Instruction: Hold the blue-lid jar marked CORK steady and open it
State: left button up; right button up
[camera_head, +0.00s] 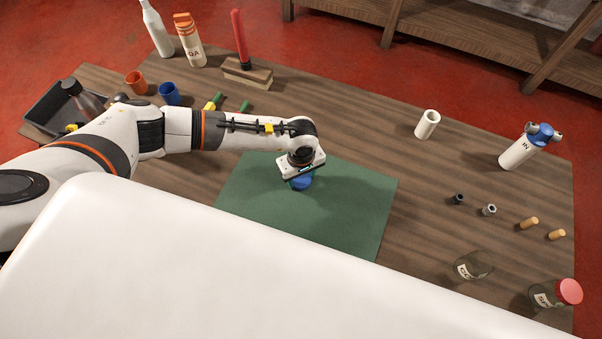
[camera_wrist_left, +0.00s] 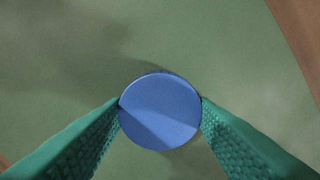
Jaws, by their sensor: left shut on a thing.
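The blue lid (camera_head: 301,183) is at the green mat (camera_head: 345,215), under my left gripper (camera_head: 302,176). In the left wrist view the round blue lid (camera_wrist_left: 160,110) sits between the green fingertips of my left gripper (camera_wrist_left: 160,104), which touch it on both sides. No jar shows beneath the lid; I cannot tell whether it touches the mat. A clear glass jar (camera_head: 474,266) with a partly readable label starting "CO" stands at the right front of the table, with no lid visible on it. My right gripper is not in view.
A red-lid jar (camera_head: 545,295) stands right of the clear jar. Two corks (camera_head: 529,223), small dark and metal parts (camera_head: 489,210), a white cup (camera_head: 427,124) and a blue-topped bottle (camera_head: 520,149) are on the right. Cups (camera_head: 169,94) and a grey tray (camera_head: 42,109) stand left.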

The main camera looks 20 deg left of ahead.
aim_at(301, 179)
pick_arm(q)
jog(key=shift+f, duration=0.15)
jog(key=o, duration=1.1)
jog(key=shift+r, duration=0.4)
notch_tip(301, 179, up, 12)
jog(key=b, duration=0.3)
jog(key=shift+f, duration=0.15)
